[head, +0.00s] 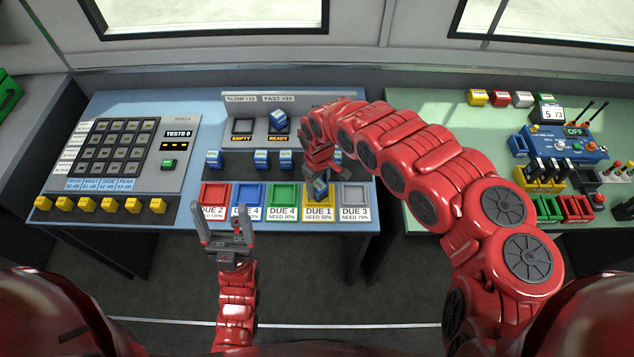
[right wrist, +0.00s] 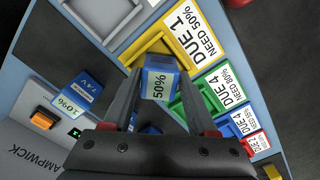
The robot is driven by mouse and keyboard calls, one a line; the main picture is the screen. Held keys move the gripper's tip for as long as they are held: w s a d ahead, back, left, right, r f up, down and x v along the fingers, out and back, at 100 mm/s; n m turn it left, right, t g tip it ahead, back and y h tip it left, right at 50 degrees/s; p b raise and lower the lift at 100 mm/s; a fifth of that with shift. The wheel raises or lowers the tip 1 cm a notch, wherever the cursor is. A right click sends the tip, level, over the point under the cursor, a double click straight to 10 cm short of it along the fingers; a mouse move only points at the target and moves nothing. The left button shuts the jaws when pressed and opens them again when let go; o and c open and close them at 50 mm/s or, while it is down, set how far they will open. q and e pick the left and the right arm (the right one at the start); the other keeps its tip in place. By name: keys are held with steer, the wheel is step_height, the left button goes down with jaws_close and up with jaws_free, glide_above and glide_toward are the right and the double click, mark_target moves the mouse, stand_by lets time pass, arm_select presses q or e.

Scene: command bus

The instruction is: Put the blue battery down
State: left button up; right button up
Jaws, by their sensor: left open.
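The blue battery (head: 320,188), labelled 50%, is between the fingers of my right gripper (head: 319,172). In the right wrist view the two fingers flank the battery (right wrist: 158,85) closely, with its label facing the camera. The battery is at the yellow tray (right wrist: 160,40) marked DUE 1, NEED 50%, and covers part of it; I cannot tell whether it touches the tray floor. The yellow tray (head: 319,204) also shows in the head view, partly hidden by the battery. My left gripper (head: 224,214) is open and empty in front of the red tray.
Red (head: 213,195), blue (head: 249,195), green (head: 284,195) and grey (head: 354,195) trays line the blue table's front. Other blue batteries (head: 260,158) stand behind them; another (head: 278,122) sits at the READY slot. A green table (head: 440,215) with control boxes is at the right.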

steer(key=shift+o, duration=1.3)
steer(key=shift+d, duration=0.2)
steer(key=shift+a, duration=0.1)
steer(key=shift+w+a+r, duration=0.1)
